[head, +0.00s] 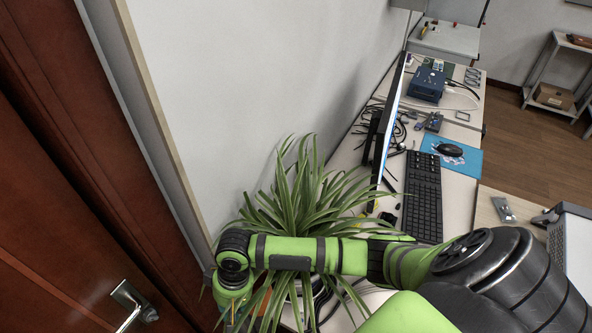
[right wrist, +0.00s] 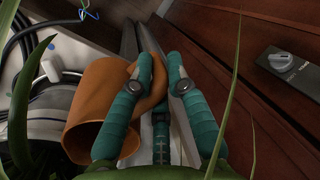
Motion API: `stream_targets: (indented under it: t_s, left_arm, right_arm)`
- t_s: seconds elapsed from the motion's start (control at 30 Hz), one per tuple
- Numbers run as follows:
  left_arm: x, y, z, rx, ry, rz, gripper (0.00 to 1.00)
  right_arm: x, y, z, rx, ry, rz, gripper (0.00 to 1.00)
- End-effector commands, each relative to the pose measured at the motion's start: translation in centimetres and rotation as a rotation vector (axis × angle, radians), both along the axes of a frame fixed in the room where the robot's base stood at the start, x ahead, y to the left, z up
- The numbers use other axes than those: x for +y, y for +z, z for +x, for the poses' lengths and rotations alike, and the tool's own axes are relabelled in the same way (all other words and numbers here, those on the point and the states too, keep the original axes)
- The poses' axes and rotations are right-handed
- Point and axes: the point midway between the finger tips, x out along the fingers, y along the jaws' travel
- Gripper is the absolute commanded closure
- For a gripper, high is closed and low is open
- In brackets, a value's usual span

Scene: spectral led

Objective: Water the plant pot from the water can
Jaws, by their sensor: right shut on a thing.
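The potted plant (head: 300,205), with long green striped leaves, stands at the left end of the desk in the head view. My right arm crosses in front of it and hides most of its pot. In the right wrist view, my right gripper (right wrist: 160,75) is shut on the curved handle side of an orange can (right wrist: 97,97), which I take as the water can. Its round body is left of the fingers, with a wide end toward the lower left. I cannot tell its tilt surely. My left gripper is not in view.
A wooden door (head: 75,215) with a metal handle (head: 133,305) is close on the left. The monitor (head: 388,120), keyboard (head: 423,195), mouse (head: 449,150) and cables crowd the desk on the right. Plant leaves hang around my right arm.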

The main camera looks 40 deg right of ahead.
Motion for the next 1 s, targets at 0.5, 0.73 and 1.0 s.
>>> stream_targets:
  t_s: [0.5,0.73,1.0]
  left_arm:
    - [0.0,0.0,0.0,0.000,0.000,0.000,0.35]
    - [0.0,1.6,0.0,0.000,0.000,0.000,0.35]
    - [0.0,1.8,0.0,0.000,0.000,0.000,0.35]
  right_arm:
    - [0.0,0.0,0.0,-0.001,0.000,0.000,1.00]
    - [0.0,2.5,0.1,-0.003,0.000,0.001,1.00]
    - [0.0,5.5,0.1,-0.003,0.000,0.002,1.00]
